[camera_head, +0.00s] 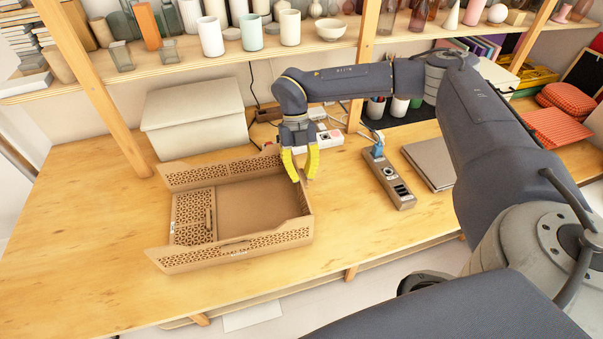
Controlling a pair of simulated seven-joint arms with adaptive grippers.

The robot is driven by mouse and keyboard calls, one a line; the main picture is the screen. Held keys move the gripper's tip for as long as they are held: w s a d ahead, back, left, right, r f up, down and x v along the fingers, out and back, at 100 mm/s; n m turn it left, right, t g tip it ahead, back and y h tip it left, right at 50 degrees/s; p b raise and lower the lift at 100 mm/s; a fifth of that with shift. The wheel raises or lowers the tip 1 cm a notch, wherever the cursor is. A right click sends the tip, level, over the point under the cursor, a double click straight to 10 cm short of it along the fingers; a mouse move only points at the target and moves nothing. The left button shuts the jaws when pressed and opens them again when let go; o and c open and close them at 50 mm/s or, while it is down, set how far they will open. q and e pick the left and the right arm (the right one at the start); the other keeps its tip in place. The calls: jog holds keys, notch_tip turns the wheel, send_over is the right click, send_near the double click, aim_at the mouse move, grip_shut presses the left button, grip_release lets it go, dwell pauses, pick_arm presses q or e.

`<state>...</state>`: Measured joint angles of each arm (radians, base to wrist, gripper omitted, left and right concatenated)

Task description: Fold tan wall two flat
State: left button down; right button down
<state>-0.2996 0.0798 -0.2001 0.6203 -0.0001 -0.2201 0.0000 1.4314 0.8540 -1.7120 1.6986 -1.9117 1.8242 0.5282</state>
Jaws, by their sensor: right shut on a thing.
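A tan cardboard box (255,207) with perforated walls lies open on the table, left of centre. Its back wall (215,173) and front wall (238,246) stand up. A perforated panel (194,214) lies flat at its left end. The right wall (304,201) stands at the right end. I cannot tell which wall is number two. My right gripper (302,178), with yellow fingers, is at the box's back right corner, shut on the top of the right wall; the exact contact is small and partly hidden. My left gripper is out of view.
A grey-white storage box (196,118) stands behind. A power strip (389,180) and a grey laptop (430,163) lie to the right. A shelf with vases and cups (210,36) hangs above the back. The table's left and front are clear.

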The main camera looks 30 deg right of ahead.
jog(key=w+a+f+g+h, duration=0.1)
jog(key=w+a+h, duration=0.1)
jog(key=a, duration=0.5)
jog(key=shift+a+f+m+h, duration=0.25)
jog(key=shift+f+m+h, duration=0.15)
jog(key=shift+h, duration=0.5)
jog(key=shift+w, duration=0.1)
